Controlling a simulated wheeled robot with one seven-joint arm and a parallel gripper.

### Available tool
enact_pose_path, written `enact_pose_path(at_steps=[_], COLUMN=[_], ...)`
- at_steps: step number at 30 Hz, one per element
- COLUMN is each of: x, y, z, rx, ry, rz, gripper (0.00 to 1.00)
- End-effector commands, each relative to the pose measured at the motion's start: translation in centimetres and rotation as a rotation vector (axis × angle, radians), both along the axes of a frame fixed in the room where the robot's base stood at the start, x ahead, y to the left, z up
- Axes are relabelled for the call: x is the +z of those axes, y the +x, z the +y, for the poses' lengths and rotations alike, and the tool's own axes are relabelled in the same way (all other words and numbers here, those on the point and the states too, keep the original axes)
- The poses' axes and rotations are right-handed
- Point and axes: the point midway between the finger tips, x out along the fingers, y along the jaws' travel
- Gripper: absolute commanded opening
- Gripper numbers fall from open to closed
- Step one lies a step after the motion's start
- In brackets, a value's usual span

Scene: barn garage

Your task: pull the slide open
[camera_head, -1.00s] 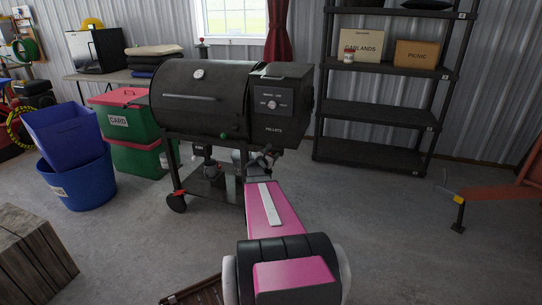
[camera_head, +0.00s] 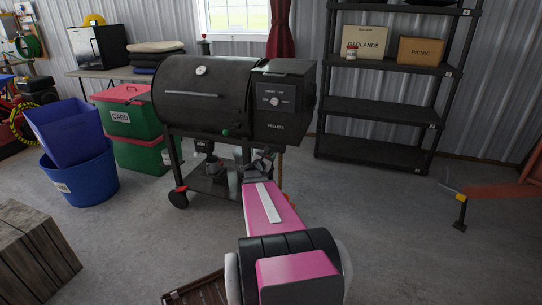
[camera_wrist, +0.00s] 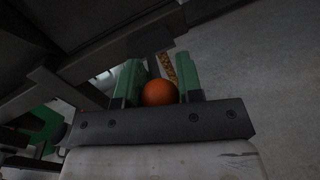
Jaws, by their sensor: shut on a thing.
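The black pellet grill (camera_head: 205,97) stands ahead, with its hopper box (camera_head: 283,105) at its right end. My gripper (camera_head: 260,160) is low, under the hopper, at the end of my pink arm. In the wrist view my gripper (camera_wrist: 158,78) has its green fingers shut on a round orange knob (camera_wrist: 159,93). A dark bar runs up behind the knob, and a narrow speckled tan strip (camera_wrist: 168,68) shows beside it. The slide itself is not clear in either view, and the knob is hidden in the head view.
Green bins (camera_head: 130,115) and a blue tub (camera_head: 83,178) stand left of the grill. A black shelf rack (camera_head: 380,108) is at the back right. An orange-red frame (camera_head: 490,191) is at the right edge.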

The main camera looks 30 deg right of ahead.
Motion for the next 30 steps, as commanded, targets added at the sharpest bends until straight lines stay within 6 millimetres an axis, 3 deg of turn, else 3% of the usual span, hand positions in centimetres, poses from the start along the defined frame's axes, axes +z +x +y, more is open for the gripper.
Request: enact_pose_path(at_steps=[4, 5, 6, 7, 19, 30], x=[-0.1, -0.1, -0.1, -0.1, 0.0, 0.0], y=[-0.4, -0.4, -0.4, -0.4, -0.8, -4.1], z=[0.3, 0.3, 0.3, 0.3, 1.0, 6.7], rx=[0.001, 0.001, 0.001, 0.001, 0.001, 0.003], ry=[0.004, 0.004, 0.004, 0.004, 0.003, 0.003], rz=[0.001, 0.001, 0.001, 0.001, 0.001, 0.002], gripper=[0.00, 0.40, 0.53, 0.58, 0.58, 0.58])
